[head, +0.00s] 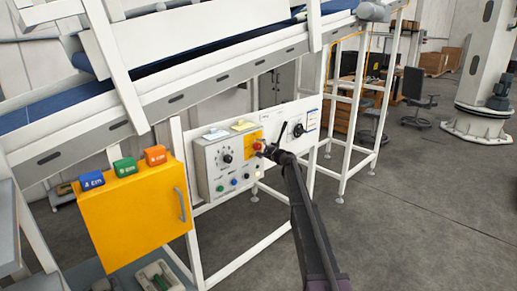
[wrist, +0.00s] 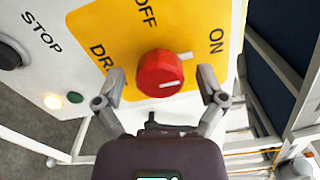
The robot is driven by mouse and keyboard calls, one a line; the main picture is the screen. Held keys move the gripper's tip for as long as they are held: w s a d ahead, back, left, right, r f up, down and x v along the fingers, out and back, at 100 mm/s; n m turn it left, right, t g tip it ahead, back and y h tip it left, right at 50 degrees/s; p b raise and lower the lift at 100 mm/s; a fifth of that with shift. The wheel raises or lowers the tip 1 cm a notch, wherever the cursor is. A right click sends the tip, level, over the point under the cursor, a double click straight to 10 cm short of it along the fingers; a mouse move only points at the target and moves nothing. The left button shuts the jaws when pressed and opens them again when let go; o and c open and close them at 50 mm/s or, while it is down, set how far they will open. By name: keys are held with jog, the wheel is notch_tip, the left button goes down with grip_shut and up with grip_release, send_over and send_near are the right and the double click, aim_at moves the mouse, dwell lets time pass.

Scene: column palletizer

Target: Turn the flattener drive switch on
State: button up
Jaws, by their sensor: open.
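The flattener drive switch (wrist: 160,78) is a red round knob with a white mark on its face. It sits on a yellow plate (wrist: 115,35) lettered OFF, ON and a partly hidden word starting DR. I cannot tell which label the mark points to. In the head view the red knob (head: 257,145) is on the right of the grey control box. My gripper (wrist: 162,82) is open in the wrist view, one finger on each side of the knob, and I cannot tell whether they touch it. In the head view my gripper (head: 264,152) is at the knob, partly covering it.
The control box (head: 213,172) also has a dial and several small buttons. A white panel with a black rotary handle (head: 298,130) is to the right. A yellow cabinet (head: 135,220) with coloured blocks on top stands left. A sloped conveyor (head: 170,90) runs above. Floor at right is open.

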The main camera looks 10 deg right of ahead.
jog(key=v, duration=1.1)
jog(key=shift+s+d, duration=0.25)
jog(key=shift+s, duration=0.05)
jog(key=s+a+f+n+g+h, duration=0.1)
jog(key=s+a+f+n+g, duration=0.25)
jog(key=s, duration=0.45)
jog(key=s+a+f+n+g, duration=0.2)
jog(key=s+a+f, duration=0.2)
jog(key=s, duration=0.4)
jog(key=s+a+f+n+g+h, duration=0.1)
jog(key=s+a+f+n+g, duration=0.25)
jog(key=s, duration=0.45)
jog(key=s+d+f+n+g+h, duration=0.1)
jog(key=s+f+g+h, duration=0.1)
jog(key=s, duration=0.7)
jog(key=s+d+f+n+g+h, duration=0.1)
jog(key=s+f+n+h, duration=0.1)
jog(key=s, duration=0.7)
jog(key=s+d+f+n+g+h, duration=0.1)
jog(key=s+f+g+h, duration=0.1)
jog(key=s, duration=0.8)
jog(key=f+h, duration=0.1)
jog(key=h, duration=0.1)
jog(key=shift+d+f+n+g+h, duration=0.3)
jog(key=shift+d, duration=0.05)
jog(key=shift+w, duration=0.1)
